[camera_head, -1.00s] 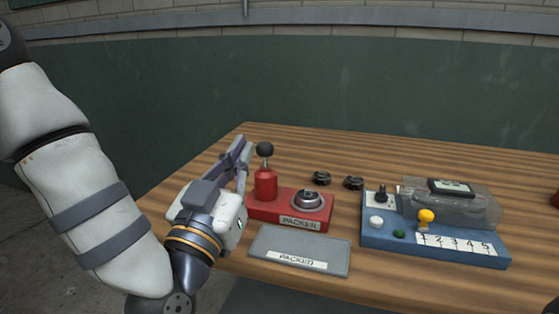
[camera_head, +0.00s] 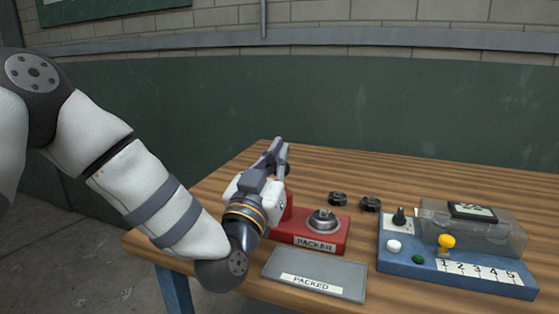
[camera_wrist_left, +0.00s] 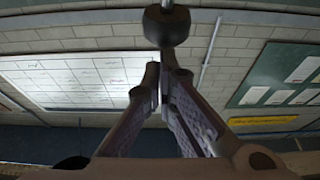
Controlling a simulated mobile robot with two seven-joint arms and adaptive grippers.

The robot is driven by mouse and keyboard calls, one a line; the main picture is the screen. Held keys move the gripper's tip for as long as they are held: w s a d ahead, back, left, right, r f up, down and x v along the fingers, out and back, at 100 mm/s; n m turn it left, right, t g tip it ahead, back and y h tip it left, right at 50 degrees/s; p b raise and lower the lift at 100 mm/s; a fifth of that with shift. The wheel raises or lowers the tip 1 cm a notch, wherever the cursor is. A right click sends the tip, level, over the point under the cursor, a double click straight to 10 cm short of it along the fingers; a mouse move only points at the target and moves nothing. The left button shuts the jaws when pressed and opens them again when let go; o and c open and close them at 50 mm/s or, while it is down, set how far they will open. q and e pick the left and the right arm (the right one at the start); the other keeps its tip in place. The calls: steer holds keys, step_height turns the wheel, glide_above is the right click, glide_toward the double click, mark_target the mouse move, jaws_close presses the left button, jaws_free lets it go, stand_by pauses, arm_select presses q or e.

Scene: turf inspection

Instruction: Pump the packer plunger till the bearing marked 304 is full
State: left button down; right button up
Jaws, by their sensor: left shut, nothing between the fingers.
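The red packer (camera_head: 335,238), labelled PACKER, sits on the wooden table with a metal ring-shaped bearing (camera_head: 323,222) on its right part. No 304 marking is readable. My left gripper (camera_head: 279,145) points upward at the packer's left end and hides the plunger and most of the red cylinder. In the left wrist view my left fingers (camera_wrist_left: 163,68) are shut and empty, with a dark round knob (camera_wrist_left: 167,26) just beyond their tips. I cannot tell whether they touch it. My right gripper is not in view.
A grey PACKED tray (camera_head: 315,272) lies in front of the packer. Two dark bearings (camera_head: 338,199) (camera_head: 370,204) lie behind it. A blue device (camera_head: 455,275) with a clear housing, yellow knob and strip numbered 1 to 5 stands at right. The back of the table is clear.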

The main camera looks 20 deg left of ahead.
arm_select(q)
steer(key=shift+f, duration=0.3)
steer(key=shift+f, duration=1.2)
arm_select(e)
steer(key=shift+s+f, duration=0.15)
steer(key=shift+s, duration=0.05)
arm_select(q)
step_height(320, 180, up, 5)
steer(key=p, duration=0.2)
steer(key=v, duration=1)
steer(key=shift+f, duration=0.25)
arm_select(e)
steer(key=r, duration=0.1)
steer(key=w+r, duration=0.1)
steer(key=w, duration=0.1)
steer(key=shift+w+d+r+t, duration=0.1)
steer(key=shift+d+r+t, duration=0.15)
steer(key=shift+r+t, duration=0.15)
arm_select(q)
steer(key=shift+s, duration=0.1)
